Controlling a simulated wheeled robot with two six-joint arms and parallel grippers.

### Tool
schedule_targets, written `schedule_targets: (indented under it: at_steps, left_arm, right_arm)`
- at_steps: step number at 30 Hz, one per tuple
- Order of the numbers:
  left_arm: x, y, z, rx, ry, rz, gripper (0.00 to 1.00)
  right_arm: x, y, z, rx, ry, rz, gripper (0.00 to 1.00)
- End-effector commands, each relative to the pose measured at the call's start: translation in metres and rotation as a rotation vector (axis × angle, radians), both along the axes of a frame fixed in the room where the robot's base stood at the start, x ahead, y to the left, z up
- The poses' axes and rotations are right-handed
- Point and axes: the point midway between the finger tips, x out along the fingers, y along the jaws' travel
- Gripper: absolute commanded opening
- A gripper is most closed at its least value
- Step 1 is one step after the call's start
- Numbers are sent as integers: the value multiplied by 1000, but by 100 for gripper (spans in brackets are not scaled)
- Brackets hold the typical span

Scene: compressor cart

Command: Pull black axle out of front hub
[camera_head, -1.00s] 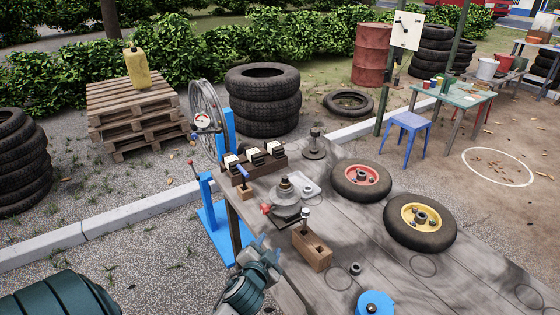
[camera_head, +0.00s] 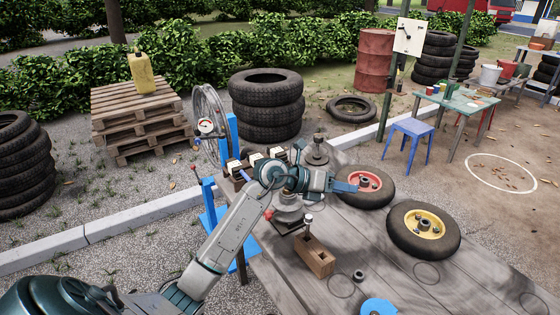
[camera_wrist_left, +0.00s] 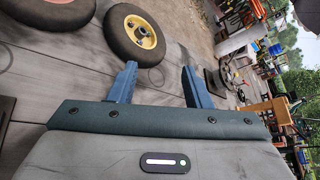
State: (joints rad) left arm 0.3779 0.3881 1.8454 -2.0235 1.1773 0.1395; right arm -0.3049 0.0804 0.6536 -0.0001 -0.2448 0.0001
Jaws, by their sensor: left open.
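Two black-tyred wheels lie on the wooden table. One has a red centre (camera_head: 368,182); the nearer one has a yellow centre (camera_head: 423,222) with a dark hub in its middle. I cannot tell for sure which part is the black axle or the front hub. My left gripper (camera_head: 346,183) is open, its blue fingers at the left edge of the red-centred wheel, hiding part of it. In the left wrist view the open fingers (camera_wrist_left: 159,72) have nothing between them, and the yellow-centred wheel (camera_wrist_left: 139,32) lies ahead. My right gripper is not in view.
A dark stand (camera_head: 317,152) is at the back. A blue disc (camera_head: 378,307) and a small dark ring (camera_head: 359,275) lie in front. The right planks are clear.

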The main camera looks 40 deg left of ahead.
Motion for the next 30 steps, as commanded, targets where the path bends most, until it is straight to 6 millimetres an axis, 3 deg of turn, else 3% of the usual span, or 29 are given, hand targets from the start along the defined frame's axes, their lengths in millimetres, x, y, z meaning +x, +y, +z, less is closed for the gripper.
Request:
schedule_targets:
  at_steps: [6,12,15,20,30]
  left_arm:
    - [13,90,-3,465,252,125,44]
    - [-2,158,14,682,475,284,44]
    - [-9,174,20,722,536,329,44]
    - [-10,180,16,738,568,348,44]
    - [11,182,-35,736,569,344,44]
  right_arm:
    - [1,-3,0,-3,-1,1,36]
    - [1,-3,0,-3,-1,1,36]
    - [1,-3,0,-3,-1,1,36]
    - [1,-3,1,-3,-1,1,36]
    - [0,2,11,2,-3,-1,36]
